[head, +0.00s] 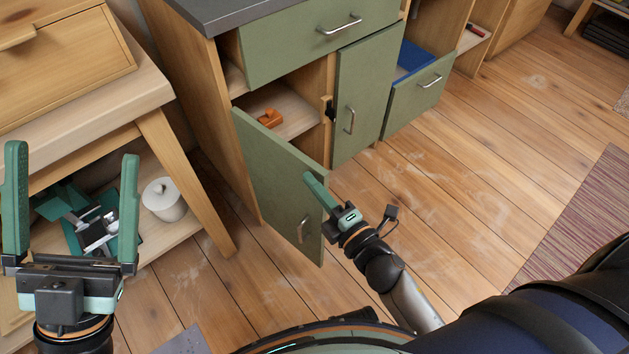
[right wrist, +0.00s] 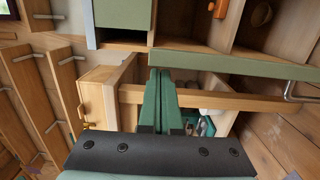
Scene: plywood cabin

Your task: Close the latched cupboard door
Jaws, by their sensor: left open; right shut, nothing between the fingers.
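The green cupboard door (head: 270,180) stands swung open from its left side, its outer face and handle (head: 303,228) toward me. It also shows edge-on in the right wrist view (right wrist: 225,67). A dark latch (head: 329,108) sits on the upright beside the opening. My right gripper (head: 308,177) is shut and empty, its fingertips at the upper free corner of the door; I cannot tell whether they touch it. Its fingers also show in the right wrist view (right wrist: 164,75). My left gripper (head: 72,205) is open and empty at the far left, away from the door.
An orange object (head: 270,118) lies on the shelf inside the cupboard. A closed green door (head: 360,95) and a pulled-out drawer (head: 416,102) are to the right. A wooden bench (head: 90,110) with a white lidded pot (head: 165,203) stands left.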

